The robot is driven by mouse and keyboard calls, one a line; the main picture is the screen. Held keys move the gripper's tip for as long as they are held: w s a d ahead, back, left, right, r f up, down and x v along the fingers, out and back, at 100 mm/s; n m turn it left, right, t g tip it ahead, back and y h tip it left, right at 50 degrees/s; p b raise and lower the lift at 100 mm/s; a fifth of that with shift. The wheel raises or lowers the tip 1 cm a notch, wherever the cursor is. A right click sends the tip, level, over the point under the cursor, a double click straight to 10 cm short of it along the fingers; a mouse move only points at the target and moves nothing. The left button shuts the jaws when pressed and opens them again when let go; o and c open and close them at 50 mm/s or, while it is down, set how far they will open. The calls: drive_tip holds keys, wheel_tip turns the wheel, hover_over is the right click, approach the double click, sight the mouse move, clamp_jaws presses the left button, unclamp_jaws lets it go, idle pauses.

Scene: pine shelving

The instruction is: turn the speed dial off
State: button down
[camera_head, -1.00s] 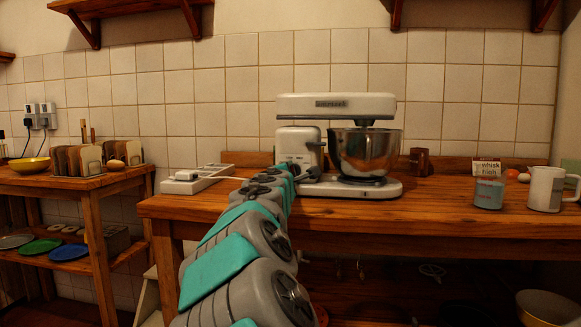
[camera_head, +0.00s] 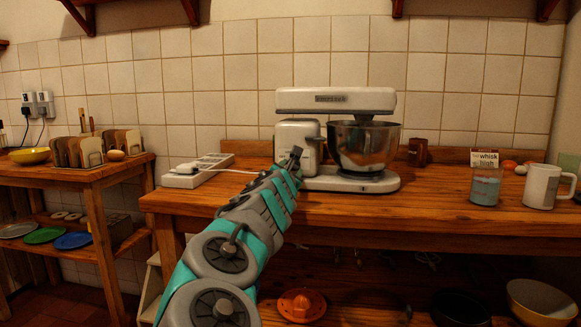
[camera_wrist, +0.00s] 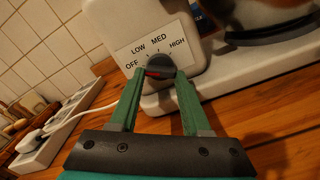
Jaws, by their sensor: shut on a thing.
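The white stand mixer (camera_head: 335,100) with its steel bowl (camera_head: 365,146) stands on the wooden counter. Its speed dial (camera_wrist: 160,63), black with a red mark, sits on a white label plate reading OFF, LOW, MED and HIGH. The red mark points left, toward the OFF side. My gripper (camera_wrist: 160,74) is shut on the dial, one green finger on each side. In the head view my gripper (camera_head: 297,157) reaches the front left of the mixer, and my wrist hides the dial there.
A white power strip (camera_head: 197,172) with a cord lies left of the mixer. A measuring cup (camera_head: 485,187), a white mug (camera_head: 541,187) and a sign (camera_head: 484,159) stand to the right. An orange juicer (camera_head: 302,305) is below the counter.

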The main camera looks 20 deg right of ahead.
drive_tip(key=shift+f, duration=0.1)
idle(0.3)
drive_tip(key=shift+c, duration=1.8)
unclamp_jaws()
drive_tip(key=shift+s, duration=0.1)
drive_tip(key=shift+v, duration=3.85)
